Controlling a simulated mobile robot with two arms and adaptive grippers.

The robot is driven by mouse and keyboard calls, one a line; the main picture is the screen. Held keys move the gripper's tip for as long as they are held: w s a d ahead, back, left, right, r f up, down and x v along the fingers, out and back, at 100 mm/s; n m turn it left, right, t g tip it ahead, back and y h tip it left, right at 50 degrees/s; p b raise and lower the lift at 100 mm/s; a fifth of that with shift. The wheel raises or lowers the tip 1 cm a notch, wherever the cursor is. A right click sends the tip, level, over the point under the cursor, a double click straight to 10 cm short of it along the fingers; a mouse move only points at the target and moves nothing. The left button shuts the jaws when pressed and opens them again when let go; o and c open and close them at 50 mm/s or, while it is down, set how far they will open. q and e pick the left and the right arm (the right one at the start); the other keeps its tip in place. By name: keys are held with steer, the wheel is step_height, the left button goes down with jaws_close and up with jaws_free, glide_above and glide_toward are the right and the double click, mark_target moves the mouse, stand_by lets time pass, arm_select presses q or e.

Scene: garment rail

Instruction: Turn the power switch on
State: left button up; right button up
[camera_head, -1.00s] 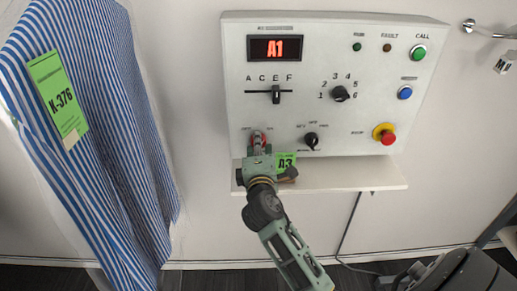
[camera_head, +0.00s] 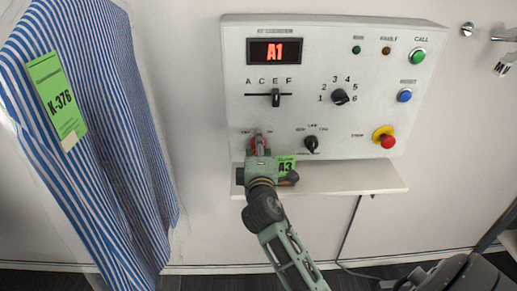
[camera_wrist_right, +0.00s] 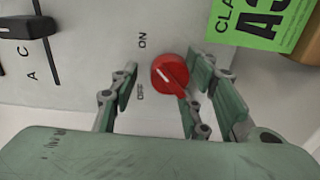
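The red power switch (camera_head: 258,144) is at the lower left of the white control panel (camera_head: 215,0). In the right wrist view, the red rotary knob (camera_wrist_right: 170,74) has a white pointer line, with ON and OFF printed beside it. My right gripper (camera_head: 259,150) is at the knob. In the wrist view its fingers (camera_wrist_right: 160,98) are spread apart, with the knob between their tips. The right-hand finger is close to the knob; I cannot tell whether it touches. The head view mostly hides the knob behind the gripper. My left gripper is not in view.
A mode selector (camera_head: 311,144), a red stop button (camera_head: 386,139) and a slider (camera_head: 276,97) are nearby. A striped garment (camera_head: 100,150) hangs at left.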

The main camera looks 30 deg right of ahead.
stand_by(0.4)
steer(key=shift+f, duration=0.1)
steer(key=v, duration=1.2)
